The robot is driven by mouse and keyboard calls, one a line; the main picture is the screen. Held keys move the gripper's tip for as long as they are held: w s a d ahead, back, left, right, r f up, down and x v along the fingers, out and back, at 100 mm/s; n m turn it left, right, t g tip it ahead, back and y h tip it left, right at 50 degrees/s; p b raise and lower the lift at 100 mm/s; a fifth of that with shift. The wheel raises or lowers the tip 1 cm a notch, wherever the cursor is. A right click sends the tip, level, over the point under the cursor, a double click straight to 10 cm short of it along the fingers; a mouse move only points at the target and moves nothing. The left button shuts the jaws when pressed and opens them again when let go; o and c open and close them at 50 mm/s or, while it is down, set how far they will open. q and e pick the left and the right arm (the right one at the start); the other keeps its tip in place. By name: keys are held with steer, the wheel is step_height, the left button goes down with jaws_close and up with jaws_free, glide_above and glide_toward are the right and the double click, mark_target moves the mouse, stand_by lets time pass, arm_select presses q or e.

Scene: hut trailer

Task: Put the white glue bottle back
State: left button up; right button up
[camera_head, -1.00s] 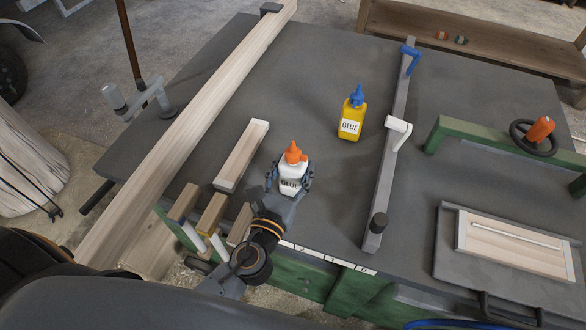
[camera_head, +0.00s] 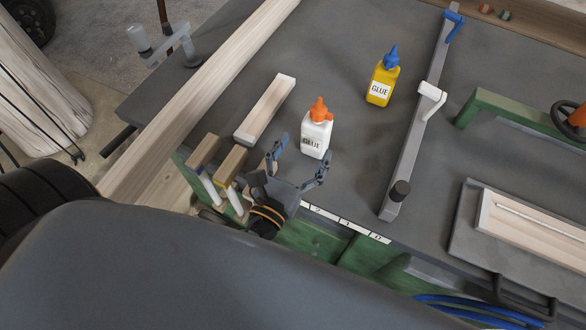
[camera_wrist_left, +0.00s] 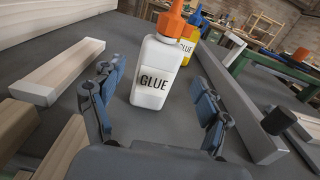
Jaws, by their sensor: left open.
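The white glue bottle (camera_head: 316,134) with an orange cap stands upright on the grey workbench (camera_head: 335,60). It also shows in the left wrist view (camera_wrist_left: 155,72), just beyond and between the fingers. My left gripper (camera_head: 298,160) is open and empty, on the near side of the bottle, with its fingers apart and pointing at it. The fingers also show in the left wrist view (camera_wrist_left: 155,100). A yellow glue bottle (camera_head: 381,86) with a blue cap stands upright farther back and to the right. My right gripper is not in view.
A long grey clamp bar (camera_head: 420,120) lies right of the bottles. A short wood block (camera_head: 266,108) lies left of the white bottle, beside a long plank (camera_head: 200,95). Brushes or mallets with wooden heads (camera_head: 231,165) stand at the near edge. The bench between the bottles is clear.

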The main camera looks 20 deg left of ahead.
arm_select(q)
steer(key=s+b, duration=0.1)
steer(key=s, duration=0.3)
steer(key=shift+s+f, duration=0.15)
steer(key=shift+s, duration=0.5)
